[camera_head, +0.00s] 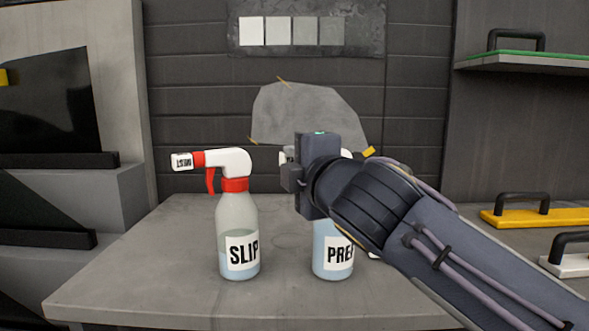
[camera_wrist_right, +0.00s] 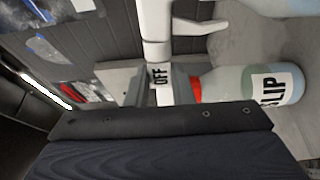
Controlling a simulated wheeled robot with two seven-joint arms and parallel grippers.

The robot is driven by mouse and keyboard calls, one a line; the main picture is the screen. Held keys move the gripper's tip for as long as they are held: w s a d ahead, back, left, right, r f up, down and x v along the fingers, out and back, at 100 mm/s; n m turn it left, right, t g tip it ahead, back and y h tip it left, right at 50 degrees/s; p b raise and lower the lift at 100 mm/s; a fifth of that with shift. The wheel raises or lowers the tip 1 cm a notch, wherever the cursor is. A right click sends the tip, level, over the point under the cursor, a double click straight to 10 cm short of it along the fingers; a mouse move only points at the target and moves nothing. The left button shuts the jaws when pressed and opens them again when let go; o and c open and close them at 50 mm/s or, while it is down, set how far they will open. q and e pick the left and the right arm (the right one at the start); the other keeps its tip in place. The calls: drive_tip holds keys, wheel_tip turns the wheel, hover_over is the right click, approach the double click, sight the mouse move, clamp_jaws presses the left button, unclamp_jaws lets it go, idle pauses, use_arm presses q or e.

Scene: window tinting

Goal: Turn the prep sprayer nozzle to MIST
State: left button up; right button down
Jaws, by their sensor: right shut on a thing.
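The PREP sprayer (camera_head: 327,262) stands upright on the table, a pale bottle with blue liquid. My right arm and gripper (camera_head: 292,172) hide most of its head. In the wrist view its white nozzle (camera_wrist_right: 158,75) shows the word OFF, between the two fingers of my right gripper (camera_wrist_right: 159,88), which is shut on it. The white spray head (camera_wrist_right: 156,22) and trigger (camera_wrist_right: 203,28) also show there. The SLIP sprayer (camera_head: 238,225) stands upright to the left, with a red collar and trigger; it also shows in the wrist view (camera_wrist_right: 240,84). My left gripper is not in view.
The grey table (camera_head: 150,270) is bare at its left and front. A shelf (camera_head: 520,62) with a green-edged tool is at the upper right. A yellow-based handled tool (camera_head: 545,217) and a white one (camera_head: 570,264) lie at the right. Tint swatches (camera_head: 292,31) hang behind.

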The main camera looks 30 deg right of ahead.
drive_tip(key=c, duration=1.2)
unclamp_jaws()
drive_tip(key=shift+c, duration=0.2)
drive_tip(key=s+a+p, duration=0.1)
drive_tip(key=s, duration=0.6)
drive_tip(key=shift+s, duration=0.35)
drive_tip(key=shift+a, duration=0.1)
